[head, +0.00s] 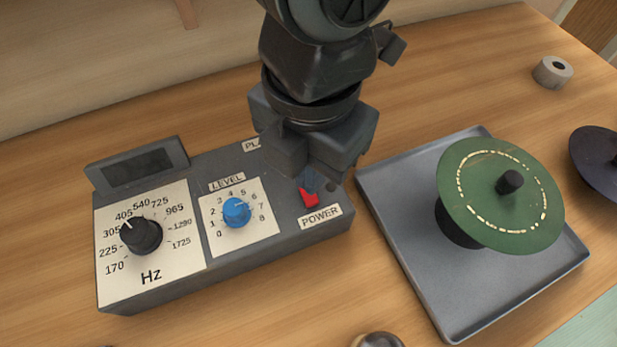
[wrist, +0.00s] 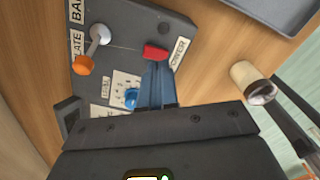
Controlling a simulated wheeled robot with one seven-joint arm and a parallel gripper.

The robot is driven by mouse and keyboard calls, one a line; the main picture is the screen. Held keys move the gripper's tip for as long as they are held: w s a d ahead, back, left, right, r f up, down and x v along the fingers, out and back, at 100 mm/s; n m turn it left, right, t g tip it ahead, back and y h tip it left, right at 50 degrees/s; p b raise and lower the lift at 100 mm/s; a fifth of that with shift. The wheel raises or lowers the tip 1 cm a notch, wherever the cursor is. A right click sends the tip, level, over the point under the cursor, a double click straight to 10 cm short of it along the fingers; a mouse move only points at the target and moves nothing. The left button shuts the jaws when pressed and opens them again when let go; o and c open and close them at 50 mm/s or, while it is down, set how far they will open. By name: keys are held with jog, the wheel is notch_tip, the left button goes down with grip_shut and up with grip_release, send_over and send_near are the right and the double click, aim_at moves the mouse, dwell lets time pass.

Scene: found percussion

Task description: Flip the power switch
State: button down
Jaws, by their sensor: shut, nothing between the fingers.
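The grey control box (head: 180,276) stands on the wooden table at the left in the head view. Its red power switch (head: 309,198) sits above the POWER label (head: 321,216), and it also shows in the wrist view (wrist: 155,52). My gripper (head: 318,184) is shut and empty, with its fingertips right at the switch. In the wrist view the shut fingers (wrist: 157,75) end close beside the red switch. I cannot tell whether they touch it. My gripper hides part of the switch and of the box's back right in the head view.
A blue level knob (head: 236,212) and a black Hz knob (head: 141,236) are on the box. An orange-tipped lever (wrist: 84,65) shows in the wrist view. A grey tray (head: 425,262) with a green disc (head: 480,200) stands right of the box. A roll (head: 552,71) lies farther back.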

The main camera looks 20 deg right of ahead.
notch_tip(320, 180, up, 4)
jog(key=p, duration=0.3)
jog(key=shift+f, duration=0.1)
jog(key=shift+s, duration=0.1)
dwell(0.5)
